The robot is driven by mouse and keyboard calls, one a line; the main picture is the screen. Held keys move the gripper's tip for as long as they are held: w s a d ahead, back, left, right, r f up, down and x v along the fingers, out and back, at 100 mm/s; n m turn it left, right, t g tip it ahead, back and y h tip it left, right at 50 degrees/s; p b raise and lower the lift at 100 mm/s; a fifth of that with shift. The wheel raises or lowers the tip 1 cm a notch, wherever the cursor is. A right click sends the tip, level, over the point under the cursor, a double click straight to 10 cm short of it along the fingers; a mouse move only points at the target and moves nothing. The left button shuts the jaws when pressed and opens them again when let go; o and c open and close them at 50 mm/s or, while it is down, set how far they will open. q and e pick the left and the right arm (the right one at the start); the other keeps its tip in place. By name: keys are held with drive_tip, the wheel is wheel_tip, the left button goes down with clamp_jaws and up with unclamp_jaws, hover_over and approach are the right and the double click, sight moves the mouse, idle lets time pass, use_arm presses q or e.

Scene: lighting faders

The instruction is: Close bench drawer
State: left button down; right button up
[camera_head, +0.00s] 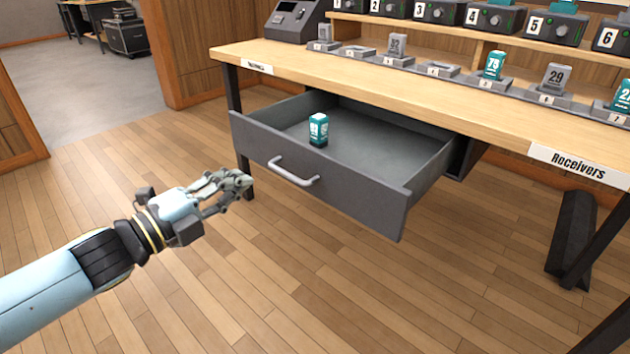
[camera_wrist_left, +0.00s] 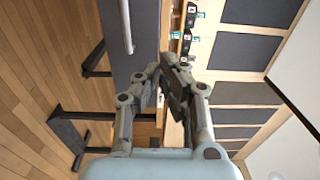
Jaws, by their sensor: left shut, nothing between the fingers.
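The grey bench drawer (camera_head: 310,184) is pulled out from under the wooden bench in the head view. Its light bar handle (camera_head: 293,171) is on the front face. A teal block (camera_head: 318,129) with a white label stands inside the drawer. My left gripper (camera_head: 245,180) is shut and empty, in front of the drawer's left part and left of the handle; I cannot tell whether it touches the front. In the left wrist view the gripper (camera_wrist_left: 168,85) has its fingertips together, with the handle (camera_wrist_left: 126,25) above and left of them. My right gripper is not in view.
The bench top (camera_head: 390,82) carries a row of numbered holders with grey and teal blocks, and a shelf of numbered dark units (camera_head: 437,11) behind. A bench leg (camera_head: 238,120) stands behind the drawer's left end. The wooden floor (camera_head: 300,290) in front is clear.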

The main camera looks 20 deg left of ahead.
use_arm(q)
drive_tip(key=f, duration=0.1)
approach(304, 152)
drive_tip(key=x, duration=0.7)
drive_tip(key=shift+w, duration=0.15)
drive_tip(key=shift+w+d, duration=0.1)
